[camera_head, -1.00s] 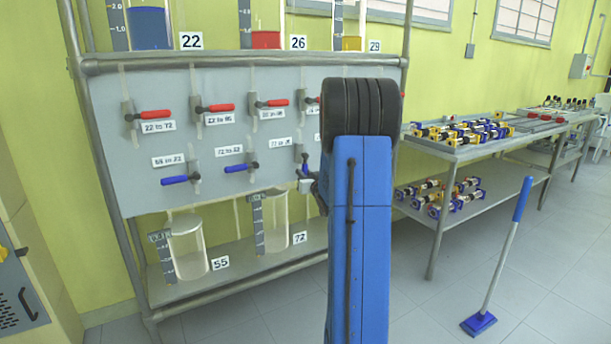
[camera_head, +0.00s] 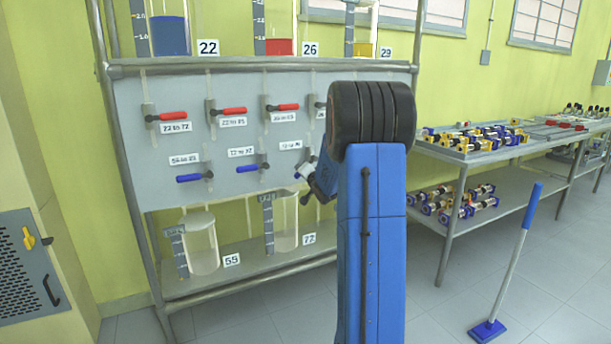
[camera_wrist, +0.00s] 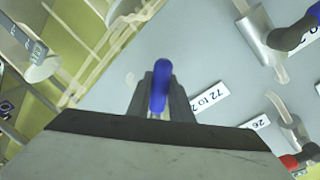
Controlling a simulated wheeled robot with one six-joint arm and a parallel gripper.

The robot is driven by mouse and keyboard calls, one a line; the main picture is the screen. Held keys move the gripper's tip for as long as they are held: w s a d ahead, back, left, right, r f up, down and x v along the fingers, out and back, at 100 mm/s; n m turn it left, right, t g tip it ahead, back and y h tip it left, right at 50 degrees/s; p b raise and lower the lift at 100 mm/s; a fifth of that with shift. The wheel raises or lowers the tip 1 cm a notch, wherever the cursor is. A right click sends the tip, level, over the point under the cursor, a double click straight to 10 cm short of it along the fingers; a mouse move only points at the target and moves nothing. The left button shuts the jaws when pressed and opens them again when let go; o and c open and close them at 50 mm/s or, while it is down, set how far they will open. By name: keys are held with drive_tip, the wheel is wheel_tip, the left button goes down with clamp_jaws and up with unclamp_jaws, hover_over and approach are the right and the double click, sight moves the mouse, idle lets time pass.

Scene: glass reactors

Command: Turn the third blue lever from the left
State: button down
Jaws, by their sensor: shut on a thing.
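Two blue levers show on the grey panel in the head view: the first (camera_head: 193,178) and the second (camera_head: 250,169), both lying roughly level and pointing left. My gripper (camera_head: 306,172) is at the panel to the right of the second one, in the third blue lever's place, with my arm covering part of that area. In the wrist view a blue lever (camera_wrist: 160,86) stands between the fingers of my gripper (camera_wrist: 160,100), which is shut on it. The lever's valve body is hidden behind the gripper.
Red levers (camera_head: 233,111) run in a row above the blue ones. Glass cylinders (camera_head: 203,245) stand on the lower shelf. A bench (camera_head: 450,152) with parts and a blue-handled floor tool (camera_head: 507,262) stand to the right. A neighbouring valve (camera_wrist: 262,35) is close in the wrist view.

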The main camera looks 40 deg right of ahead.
drive_tip(key=r+m, duration=0.1)
drive_tip(key=m, duration=0.1)
drive_tip(key=a+r+m+y, duration=0.1)
drive_tip(key=shift+w+a+r+m, duration=0.1)
drive_tip(key=shift+r+m, duration=0.15)
drive_tip(key=shift+m, duration=0.15)
drive_tip(key=shift+a+r+m+y, duration=0.15)
drive_tip(key=shift+r+m+y, duration=0.15)
drive_tip(key=shift+r+m, duration=0.9)
drive_tip(key=shift+f+m, duration=0.2)
drive_tip(key=shift+m, duration=0.1)
drive_tip(key=c, duration=1.6)
unclamp_jaws()
drive_tip(key=v, duration=1.7)
drive_tip(key=shift+s, duration=0.25)
